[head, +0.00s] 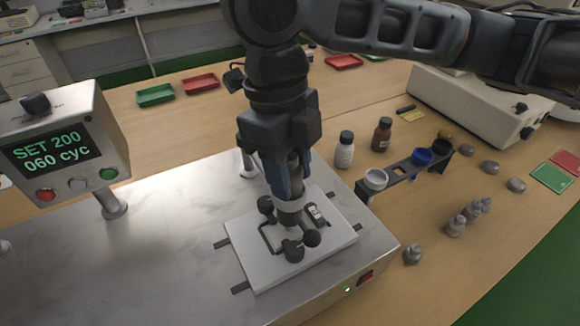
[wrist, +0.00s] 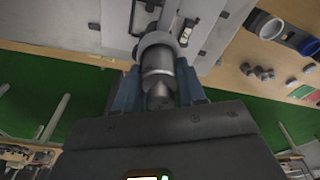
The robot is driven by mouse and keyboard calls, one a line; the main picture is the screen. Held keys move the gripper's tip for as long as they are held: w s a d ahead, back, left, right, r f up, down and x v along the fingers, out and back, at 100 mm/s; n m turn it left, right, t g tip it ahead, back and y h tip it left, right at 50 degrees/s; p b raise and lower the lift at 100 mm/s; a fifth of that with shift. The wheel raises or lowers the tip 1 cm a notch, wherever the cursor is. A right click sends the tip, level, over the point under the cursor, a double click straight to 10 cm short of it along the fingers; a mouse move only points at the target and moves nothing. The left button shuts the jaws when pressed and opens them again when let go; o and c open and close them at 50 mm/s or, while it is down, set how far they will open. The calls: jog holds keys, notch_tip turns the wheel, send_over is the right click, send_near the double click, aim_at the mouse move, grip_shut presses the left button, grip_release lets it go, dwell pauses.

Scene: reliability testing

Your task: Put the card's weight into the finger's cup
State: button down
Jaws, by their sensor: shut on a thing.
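My gripper (head: 288,190) points down over the test plate and is shut on a grey metal weight. The weight (wrist: 158,80) shows between the blue fingers (wrist: 160,92) in the wrist view, its knob toward the gripper. A pale ring, which looks like the finger's cup (wrist: 151,40), lies right beyond the weight's far end. I cannot tell how deep the weight sits in it. In the head view the grey cup and weight area (head: 290,213) is just under the fingertips, above a white plate (head: 258,262) with black knobs. I cannot make out the card's writing.
A display box (head: 60,150) reads "SET 200" and "060 cyc" at left. A rack (head: 408,170) with cups stands at right, with bottles (head: 344,150) behind. The metal deck at left is clear.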

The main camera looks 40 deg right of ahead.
grip_release()
dwell(0.8)
jog(key=shift+r, duration=0.1)
jog(key=shift+w+a+r+p, duration=0.1)
jog(key=shift+w+r+p, duration=0.05)
jog(key=shift+r+p, duration=0.9)
jog(key=shift+w+r+p, duration=0.2)
jog(key=shift+r+p, duration=0.55)
jog(key=shift+r, duration=0.5)
jog(key=shift+w+a+r+p, duration=0.1)
jog(key=shift+w+r+p, duration=0.05)
jog(key=shift+r+p, duration=0.9)
jog(key=shift+s, duration=0.1)
